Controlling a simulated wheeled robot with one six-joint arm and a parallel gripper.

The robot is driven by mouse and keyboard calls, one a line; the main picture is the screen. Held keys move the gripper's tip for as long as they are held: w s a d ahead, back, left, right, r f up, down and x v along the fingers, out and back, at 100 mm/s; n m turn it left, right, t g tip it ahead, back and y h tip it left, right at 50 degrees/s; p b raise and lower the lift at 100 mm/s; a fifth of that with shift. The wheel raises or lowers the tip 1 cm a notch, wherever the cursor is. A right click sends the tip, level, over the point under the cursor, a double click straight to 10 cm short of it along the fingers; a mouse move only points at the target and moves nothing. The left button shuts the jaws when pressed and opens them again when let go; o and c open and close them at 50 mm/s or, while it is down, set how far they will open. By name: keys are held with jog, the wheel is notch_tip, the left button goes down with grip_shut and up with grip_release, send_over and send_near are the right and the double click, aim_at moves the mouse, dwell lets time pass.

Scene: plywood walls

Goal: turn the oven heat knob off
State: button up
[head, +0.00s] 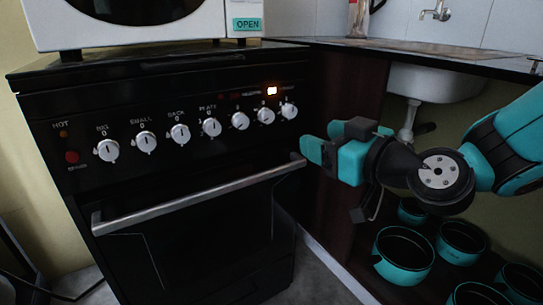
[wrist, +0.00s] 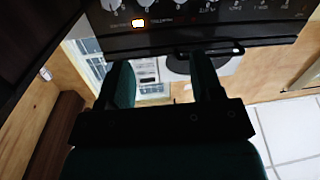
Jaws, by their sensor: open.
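A row of several white knobs runs along the black oven's front panel (head: 70,110). The labels there are too small to read, so I cannot tell which is the oven heat knob. My gripper (head: 320,142) is open and empty, just right of the panel's right end and apart from the knobs. In the wrist view my gripper (wrist: 165,72) shows its two fingers spread, with the knobs (wrist: 110,5) and the lit light (wrist: 143,22) at the top edge.
A silver oven door handle (head: 200,195) runs below the knobs and ends near my gripper. A white microwave (head: 140,22) stands on top. A sink (head: 435,82) and several teal pots (head: 403,255) are at the right.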

notch_tip(320, 180, down, 2)
jog(key=w+t, duration=0.1)
jog(key=p, duration=0.5)
send_near(270, 117)
jog(key=shift+m+h, duration=0.3)
jog(key=x, duration=0.9)
jog(key=shift+a+r, duration=0.2)
jog(key=shift+a, duration=0.1)
jog(key=c, duration=0.9)
